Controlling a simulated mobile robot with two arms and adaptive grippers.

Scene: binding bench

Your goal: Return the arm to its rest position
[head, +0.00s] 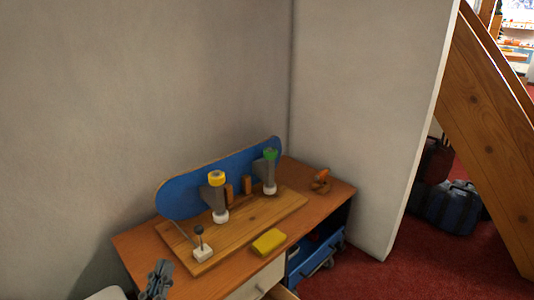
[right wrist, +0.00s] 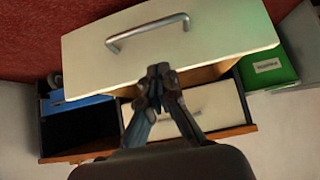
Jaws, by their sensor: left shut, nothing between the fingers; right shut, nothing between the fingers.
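My left gripper (head: 158,278) shows at the lower left of the head view, shut and empty, near the front left edge of the wooden bench (head: 132,240). My right gripper (right wrist: 160,72) shows in the right wrist view, shut with its fingertips together and nothing between them. Its tips overlap the lower edge of a white drawer front (right wrist: 215,40) in the picture. A metal handle (right wrist: 147,32) is on that drawer front, above the fingertips. I cannot tell whether the tips touch the drawer.
A wooden board (head: 262,222) with a blue skateboard deck (head: 182,196) behind it stands on the bench. A yellow block (head: 269,242) lies in front. A blue drawer (head: 318,258) stands out below. The right wrist view shows a green box (right wrist: 270,66).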

